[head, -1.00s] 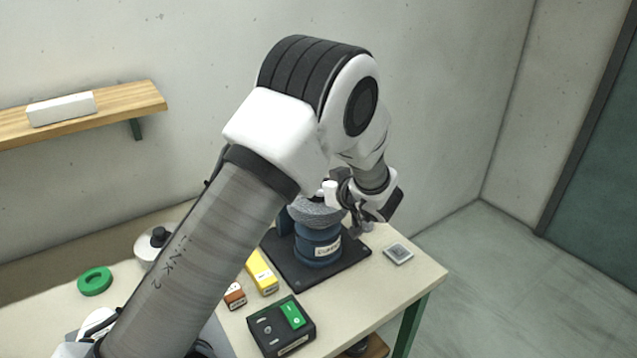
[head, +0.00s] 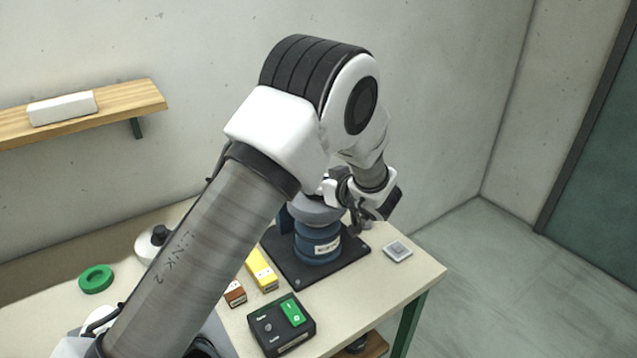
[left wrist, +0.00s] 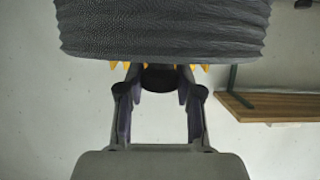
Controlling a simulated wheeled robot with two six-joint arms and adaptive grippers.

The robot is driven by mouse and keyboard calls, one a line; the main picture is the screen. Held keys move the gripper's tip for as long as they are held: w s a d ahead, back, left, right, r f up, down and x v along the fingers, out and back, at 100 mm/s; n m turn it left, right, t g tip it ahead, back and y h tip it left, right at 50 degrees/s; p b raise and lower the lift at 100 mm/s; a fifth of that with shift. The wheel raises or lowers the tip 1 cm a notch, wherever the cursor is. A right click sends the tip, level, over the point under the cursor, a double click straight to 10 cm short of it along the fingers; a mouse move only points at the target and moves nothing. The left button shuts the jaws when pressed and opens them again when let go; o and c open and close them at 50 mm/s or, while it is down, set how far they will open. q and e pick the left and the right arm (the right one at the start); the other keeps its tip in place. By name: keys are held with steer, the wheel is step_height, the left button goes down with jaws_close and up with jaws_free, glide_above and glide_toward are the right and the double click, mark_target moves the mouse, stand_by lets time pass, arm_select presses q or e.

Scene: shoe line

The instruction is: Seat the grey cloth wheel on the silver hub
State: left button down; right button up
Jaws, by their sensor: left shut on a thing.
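The grey cloth wheel (left wrist: 165,28) fills the top of the left wrist view, with a ribbed edge. My left gripper (left wrist: 158,72) is shut on it, the fingers reaching up to its underside. In the head view the grey wheel (head: 312,213) shows above the blue machine body (head: 318,243), partly behind my left arm and gripper (head: 348,212). The silver hub is hidden, so I cannot tell whether the wheel touches it. My right gripper is not in view.
The machine stands on a dark base plate (head: 286,266). A grey square (head: 397,250) lies right of the plate.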

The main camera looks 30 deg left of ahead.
arm_select(q)
steer(key=shift+f+b, duration=0.3)
steer(key=shift+f, duration=0.3)
steer(key=c, duration=1)
jaws_free()
steer(key=shift+c, duration=0.2)
steer(key=shift+s+d+r+p, duration=0.1)
steer(key=shift+d+r+p, duration=0.25)
steer(key=shift+p, duration=0.1)
steer(key=p+v, duration=0.4)
steer(key=v, duration=0.1)
steer(key=shift+s+d+r, duration=0.15)
steer(key=shift+d+r, duration=0.05)
steer(key=shift+d, duration=0.1)
steer(key=p+v, duration=0.4)
steer(key=shift+s+d+f, duration=0.1)
steer(key=shift+s+d, duration=0.05)
steer(key=shift+d, duration=0.1)
